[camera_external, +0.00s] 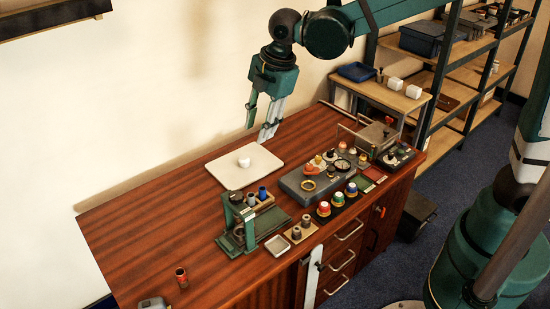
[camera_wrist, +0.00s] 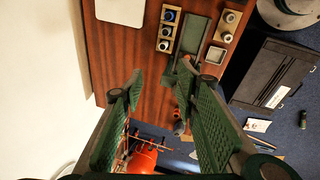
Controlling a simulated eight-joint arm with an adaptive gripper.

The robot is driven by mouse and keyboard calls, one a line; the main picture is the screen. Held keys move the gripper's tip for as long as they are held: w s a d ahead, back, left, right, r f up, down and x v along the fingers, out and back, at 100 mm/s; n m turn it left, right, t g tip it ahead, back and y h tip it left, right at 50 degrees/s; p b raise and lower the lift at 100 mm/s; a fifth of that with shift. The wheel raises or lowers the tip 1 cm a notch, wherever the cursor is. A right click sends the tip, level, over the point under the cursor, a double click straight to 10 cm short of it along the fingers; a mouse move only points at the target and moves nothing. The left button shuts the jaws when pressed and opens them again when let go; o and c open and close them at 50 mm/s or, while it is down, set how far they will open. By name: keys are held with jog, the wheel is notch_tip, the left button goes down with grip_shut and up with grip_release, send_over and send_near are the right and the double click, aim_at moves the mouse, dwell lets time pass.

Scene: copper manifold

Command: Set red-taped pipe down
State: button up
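A short copper-coloured cylinder with red on it (camera_external: 181,276) stands upright near the left front of the table; I cannot tell whether it is the red-taped pipe. A small reddish piece (camera_wrist: 179,126) shows near the table edge in the wrist view, partly beside the right finger. My gripper (camera_external: 259,124) points down above the back of the table, near the pale tray (camera_external: 229,179). Its green fingers are spread apart with nothing between the tips in the wrist view (camera_wrist: 161,74). No pipe shows in its grasp.
A white cup (camera_external: 244,162) sits on the tray. A green press-like fixture (camera_external: 238,225) stands at mid-table, with small holders (camera_external: 300,233) beside it. The left of the table is largely clear.

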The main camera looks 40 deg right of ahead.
jog(key=s+d+r+m+t, duration=0.1)
jog(key=s+d+r+m, duration=0.25)
jog(key=d, duration=0.65)
jog(key=s+d+r+m+t, duration=0.1)
jog(key=s+d+r+m, duration=0.3)
jog(key=d, duration=0.6)
jog(key=s+d+f+m+t, duration=0.1)
jog(key=s+d+f+m, duration=0.1)
jog(key=s+d+m, duration=0.4)
jog(key=s+d+f+m+t+h, duration=0.1)
jog(key=s+d+f+m, duration=0.2)
jog(key=s+d+m, duration=0.3)
jog(key=s+d, duration=0.1)
jog(key=d, duration=0.3)
jog(key=shift+d+t+h, duration=0.3)
